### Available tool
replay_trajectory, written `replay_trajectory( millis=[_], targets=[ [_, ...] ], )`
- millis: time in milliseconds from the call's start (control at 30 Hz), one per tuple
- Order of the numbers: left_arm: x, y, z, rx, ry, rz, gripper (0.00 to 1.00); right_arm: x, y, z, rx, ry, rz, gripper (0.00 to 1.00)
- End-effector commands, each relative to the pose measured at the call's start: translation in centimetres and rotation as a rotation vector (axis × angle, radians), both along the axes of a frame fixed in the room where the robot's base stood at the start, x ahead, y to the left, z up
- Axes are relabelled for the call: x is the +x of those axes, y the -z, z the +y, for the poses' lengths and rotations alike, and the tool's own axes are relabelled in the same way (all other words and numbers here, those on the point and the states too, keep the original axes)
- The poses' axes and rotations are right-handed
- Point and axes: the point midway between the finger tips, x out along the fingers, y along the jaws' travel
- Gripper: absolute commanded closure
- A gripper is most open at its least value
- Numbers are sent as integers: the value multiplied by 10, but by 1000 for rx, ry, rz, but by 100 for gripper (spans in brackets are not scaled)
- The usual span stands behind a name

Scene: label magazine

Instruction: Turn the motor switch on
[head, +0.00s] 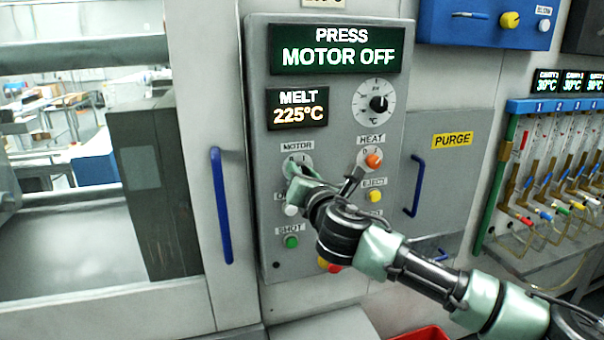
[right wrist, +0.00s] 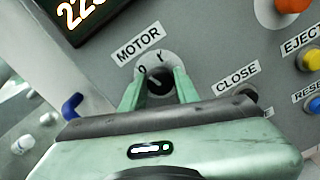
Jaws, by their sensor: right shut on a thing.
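The motor switch (right wrist: 158,82) is a dark rotary knob on a pale round plate marked O and I, under the MOTOR label, on the grey control panel (head: 340,110). My right gripper (right wrist: 157,88) has its two green fingers on either side of the knob and is shut on it. In the head view the right gripper (head: 297,172) covers most of the switch. The knob's exact pointing direction is hard to tell. The panel display (head: 338,48) reads PRESS MOTOR OFF. My left gripper is not in view.
The HEAT switch (head: 373,160) with its orange knob is right of the motor switch. A white button (head: 291,210) and a green SHOT button (head: 292,242) lie below. Blue handles (head: 221,207) stand on the doors at both sides.

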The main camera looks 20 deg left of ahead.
Motion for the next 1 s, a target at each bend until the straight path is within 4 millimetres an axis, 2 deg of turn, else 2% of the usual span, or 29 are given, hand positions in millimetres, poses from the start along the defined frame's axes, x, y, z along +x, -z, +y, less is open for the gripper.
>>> replay_trajectory(
  millis=[600,1000],
  targets=[
    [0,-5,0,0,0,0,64,1,1,-1,486,3,330,100],
    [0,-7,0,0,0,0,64,1,1,-2,720,3,486,100]
  ],
)
